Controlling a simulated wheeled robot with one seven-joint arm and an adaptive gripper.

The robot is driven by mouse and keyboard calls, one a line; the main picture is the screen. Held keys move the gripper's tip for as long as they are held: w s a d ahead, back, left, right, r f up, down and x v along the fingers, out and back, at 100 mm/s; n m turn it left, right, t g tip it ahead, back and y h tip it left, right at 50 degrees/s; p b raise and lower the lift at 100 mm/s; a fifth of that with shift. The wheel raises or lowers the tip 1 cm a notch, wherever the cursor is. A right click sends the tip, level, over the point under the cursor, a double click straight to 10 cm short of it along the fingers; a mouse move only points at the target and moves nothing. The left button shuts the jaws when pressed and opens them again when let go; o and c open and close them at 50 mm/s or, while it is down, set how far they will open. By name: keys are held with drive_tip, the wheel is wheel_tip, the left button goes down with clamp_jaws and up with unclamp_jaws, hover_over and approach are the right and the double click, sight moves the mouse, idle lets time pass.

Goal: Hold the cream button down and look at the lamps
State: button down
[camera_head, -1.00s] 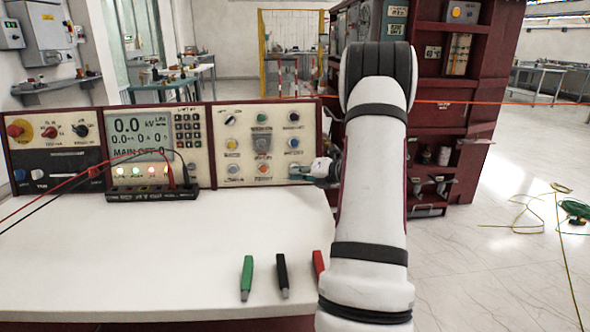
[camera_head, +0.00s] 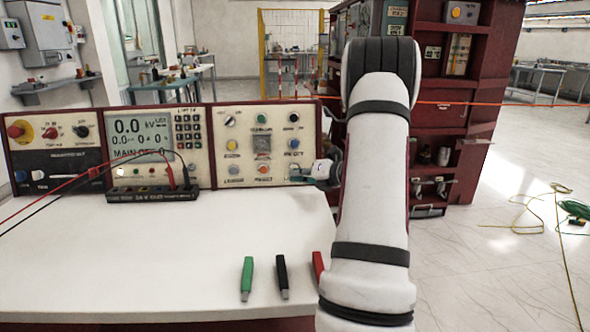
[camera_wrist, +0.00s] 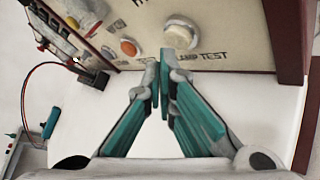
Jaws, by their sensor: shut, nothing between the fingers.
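The cream button (camera_wrist: 181,36) is a round knob above the "LAMP TEST" label in the wrist view. In the head view it sits at the panel's lower right (camera_head: 295,169). My gripper (camera_wrist: 164,75) has teal fingers that are closed together and empty. Their tips lie just below and left of the button in the wrist view and overlap its lower edge; I cannot tell whether they touch it. In the head view my gripper (camera_head: 310,178) is beside the button's right. The lamps (camera_head: 142,172) form a row under the display and look pale and dim.
An orange button (camera_wrist: 129,47) sits left of the cream one. A black terminal block (camera_head: 152,194) with red and black leads stands before the panel. Green (camera_head: 247,278), black (camera_head: 282,277) and red (camera_head: 318,266) clips lie on the white bench (camera_head: 120,255).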

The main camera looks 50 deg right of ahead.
drive_tip(key=shift+s+a, duration=0.15)
drive_tip(key=shift+a, duration=0.05)
drive_tip(key=shift+s+a+r+p, duration=0.3)
drive_tip(key=shift+s+a+r, duration=0.05)
drive_tip(key=shift+s+a, duration=0.5)
drive_tip(key=shift+s+a+r+p, duration=0.3)
drive_tip(key=shift+s+a, duration=0.4)
drive_tip(key=shift+a, duration=0.25)
